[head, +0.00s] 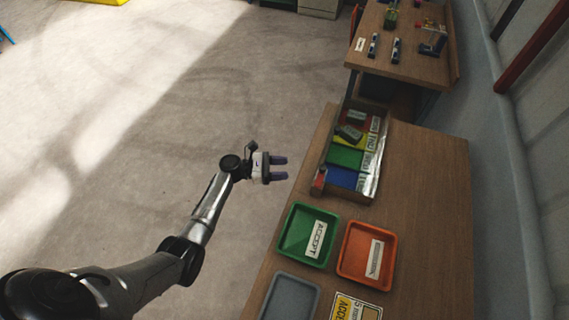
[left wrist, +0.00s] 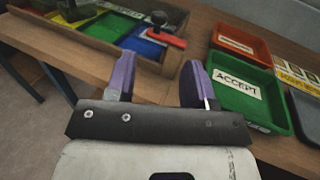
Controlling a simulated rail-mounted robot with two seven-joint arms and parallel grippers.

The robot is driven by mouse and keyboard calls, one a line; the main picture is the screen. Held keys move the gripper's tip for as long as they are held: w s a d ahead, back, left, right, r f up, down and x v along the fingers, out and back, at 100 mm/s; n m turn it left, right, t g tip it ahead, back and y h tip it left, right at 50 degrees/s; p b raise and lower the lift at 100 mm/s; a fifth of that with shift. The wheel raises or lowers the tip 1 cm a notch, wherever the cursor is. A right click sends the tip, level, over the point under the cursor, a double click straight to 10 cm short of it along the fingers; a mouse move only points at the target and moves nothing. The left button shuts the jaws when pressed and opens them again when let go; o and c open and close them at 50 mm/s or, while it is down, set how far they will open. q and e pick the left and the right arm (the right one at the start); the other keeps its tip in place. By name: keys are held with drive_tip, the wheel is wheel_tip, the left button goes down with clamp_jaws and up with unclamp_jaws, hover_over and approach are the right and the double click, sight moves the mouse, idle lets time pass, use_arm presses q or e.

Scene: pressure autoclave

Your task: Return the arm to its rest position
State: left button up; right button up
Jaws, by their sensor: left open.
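My left arm reaches in from the lower left of the head view. Its gripper (head: 277,168) is open and empty, out over the floor just left of the table's edge. In the left wrist view the two purple-grey fingers (left wrist: 158,82) stand apart with bare wooden table between them. The green tray marked ACCEPT (head: 308,234) lies below and right of the gripper in the head view; it also shows in the left wrist view (left wrist: 262,112). My right gripper is in neither view.
The wooden table (head: 428,215) carries an orange tray (head: 367,255), a grey tray (head: 290,298), a yellow sign (head: 356,308) and a sorting box (head: 373,180) with coloured compartments. A second table (head: 405,62) holds small items. Open floor (head: 150,130) lies to the left.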

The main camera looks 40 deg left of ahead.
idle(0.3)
use_arm(q)
drive_tip(key=s+d+r+m+g+y, duration=0.2)
drive_tip(key=s+r+m+y, duration=0.4)
drive_tip(key=m, duration=0.7)
drive_tip(key=s+d+r+m+g+y, duration=0.1)
drive_tip(key=s+r+m+g+y, duration=0.15)
drive_tip(key=m+y, duration=0.8)
drive_tip(key=s+d+f+m+g+h, duration=0.1)
drive_tip(key=s+d+f, duration=0.15)
drive_tip(key=s, duration=0.55)
drive_tip(key=s+d+f+m+g+h, duration=0.1)
drive_tip(key=s+d+f+m, duration=0.15)
drive_tip(key=s, duration=0.55)
drive_tip(key=s+d+f+m+g+h, duration=0.1)
drive_tip(key=s+d+f, duration=0.15)
drive_tip(key=s, duration=0.65)
wheel_tip(320, 180, up, 21)
drive_tip(key=p, duration=2.1)
drive_tip(key=shift+w+a, duration=0.15)
drive_tip(key=shift+w, duration=0.05)
